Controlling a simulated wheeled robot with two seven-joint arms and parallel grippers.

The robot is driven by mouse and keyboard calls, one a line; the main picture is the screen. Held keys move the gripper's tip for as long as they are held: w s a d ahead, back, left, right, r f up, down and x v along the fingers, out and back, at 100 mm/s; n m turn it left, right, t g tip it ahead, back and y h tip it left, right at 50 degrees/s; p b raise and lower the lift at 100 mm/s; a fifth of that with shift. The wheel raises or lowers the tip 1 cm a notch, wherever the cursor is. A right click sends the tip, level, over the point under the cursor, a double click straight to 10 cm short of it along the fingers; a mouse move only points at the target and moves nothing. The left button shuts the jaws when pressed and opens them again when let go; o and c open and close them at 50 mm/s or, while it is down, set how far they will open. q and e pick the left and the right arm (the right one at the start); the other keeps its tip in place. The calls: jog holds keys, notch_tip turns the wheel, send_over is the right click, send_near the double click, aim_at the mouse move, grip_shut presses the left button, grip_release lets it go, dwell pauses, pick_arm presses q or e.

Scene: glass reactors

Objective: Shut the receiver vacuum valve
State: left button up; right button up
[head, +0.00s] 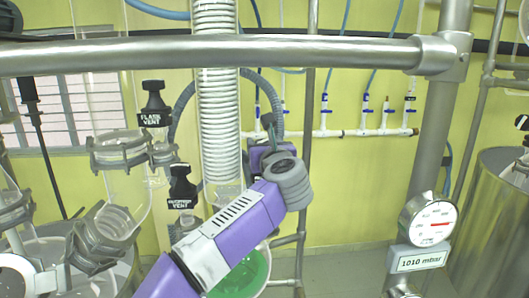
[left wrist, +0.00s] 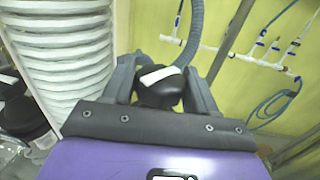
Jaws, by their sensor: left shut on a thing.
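In the left wrist view, a round black knob with a white bar on top (left wrist: 160,86) sits between the two dark fingers of my left gripper (left wrist: 162,92), which is shut on it. A ribbed grey hose rises just behind the knob. I take it to be the receiver vacuum valve, but no label on it can be read. In the head view, my left gripper (head: 268,135) is at the middle, just right of the white coiled condenser, and hides most of the knob. My right gripper does not show.
The glass condenser with white coils (head: 216,110) stands close left of my gripper. A steel bar (head: 200,54) crosses in front. A gauge (head: 430,219) with a "1010 mbar" display (head: 418,261) is at right.

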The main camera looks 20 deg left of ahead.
pick_arm(q)
jog(key=shift+s+a+f+m+t+h, duration=0.1)
jog(key=shift+a+m+t+h, duration=0.05)
jog(key=shift+m+t+h, duration=0.35)
jog(key=m+t+h, duration=0.1)
jog(key=h, duration=0.1)
jog(key=shift+m+h, duration=0.4)
jog(key=shift+r+m+t+h+p, duration=0.25)
jog(key=shift+m+t+h+p, duration=0.25)
jog(key=shift+m+h+p, duration=0.4)
jog(key=m+h+p, duration=0.1)
jog(key=h+p, duration=0.2)
jog(key=shift+f+m+t, duration=0.1)
jog(key=shift+m+t, duration=0.2)
jog(key=shift+m, duration=0.1)
jog(key=shift+h, duration=0.3)
jog(key=shift+f, duration=0.1)
jog(key=o, duration=0.7)
jog(key=shift+o, duration=0.2)
